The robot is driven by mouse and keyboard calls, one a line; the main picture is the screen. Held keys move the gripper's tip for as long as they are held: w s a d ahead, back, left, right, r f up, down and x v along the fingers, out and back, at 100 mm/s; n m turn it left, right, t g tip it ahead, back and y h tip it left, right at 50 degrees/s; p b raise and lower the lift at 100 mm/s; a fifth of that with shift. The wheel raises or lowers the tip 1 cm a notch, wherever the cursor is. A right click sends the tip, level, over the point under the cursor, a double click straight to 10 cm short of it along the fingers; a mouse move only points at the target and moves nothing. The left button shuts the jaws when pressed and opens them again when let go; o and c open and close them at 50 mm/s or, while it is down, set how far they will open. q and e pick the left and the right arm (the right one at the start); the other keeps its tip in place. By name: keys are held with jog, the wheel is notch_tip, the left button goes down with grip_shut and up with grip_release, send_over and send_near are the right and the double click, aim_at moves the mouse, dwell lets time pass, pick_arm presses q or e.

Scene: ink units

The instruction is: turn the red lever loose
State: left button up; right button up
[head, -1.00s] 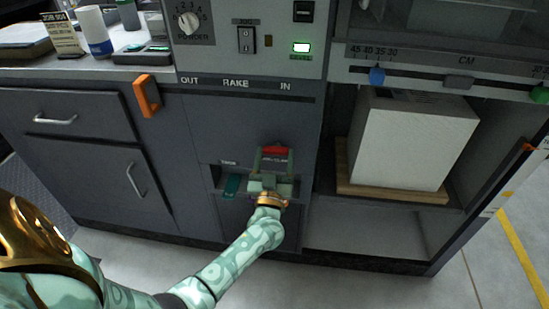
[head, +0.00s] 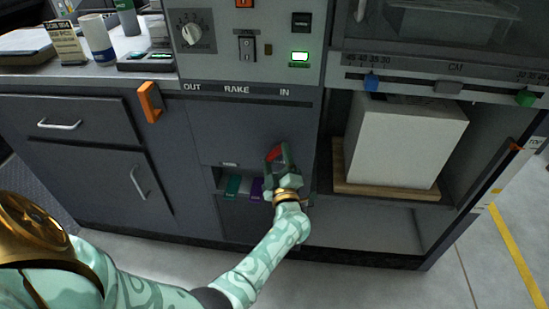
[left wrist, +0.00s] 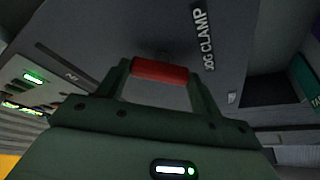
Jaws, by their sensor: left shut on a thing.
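The red lever (head: 274,154) is on the dark front panel under the "RAKE" marking. In the head view it is tilted, its right end higher than its left. My left gripper (head: 275,157) is shut on it, its arm reaching up from below. In the left wrist view the red lever (left wrist: 160,72) spans between the two green fingertips (left wrist: 160,75). A "JOG CLAMP" label (left wrist: 203,40) stands turned on the panel beside it. The lever's mount is hidden. My right gripper is not in view.
Left of the lever, a recess holds a teal piece (head: 232,187) and a purple piece (head: 257,189). An orange handle (head: 150,101) sticks out at the upper left. A pale box (head: 402,140) stands on a wooden board (head: 395,190) in the open bay at the right.

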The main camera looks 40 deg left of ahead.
pick_arm(q)
jog(key=shift+d+r+n+g+p, duration=0.15)
jog(key=shift+n+g+p, duration=0.3)
jog(key=shift+n, duration=1.15)
jog(key=n+g+p, duration=0.1)
jog(key=n, duration=0.1)
jog(key=shift+n+g+h, duration=0.25)
jog(key=shift+n+h, duration=0.05)
jog(key=shift+h, duration=0.1)
jog(key=shift+n+p, duration=0.5)
jog(key=shift+p, duration=0.05)
jog(key=shift+n, duration=0.4)
jog(key=shift+h, duration=0.3)
jog(key=shift+n+g, duration=0.3)
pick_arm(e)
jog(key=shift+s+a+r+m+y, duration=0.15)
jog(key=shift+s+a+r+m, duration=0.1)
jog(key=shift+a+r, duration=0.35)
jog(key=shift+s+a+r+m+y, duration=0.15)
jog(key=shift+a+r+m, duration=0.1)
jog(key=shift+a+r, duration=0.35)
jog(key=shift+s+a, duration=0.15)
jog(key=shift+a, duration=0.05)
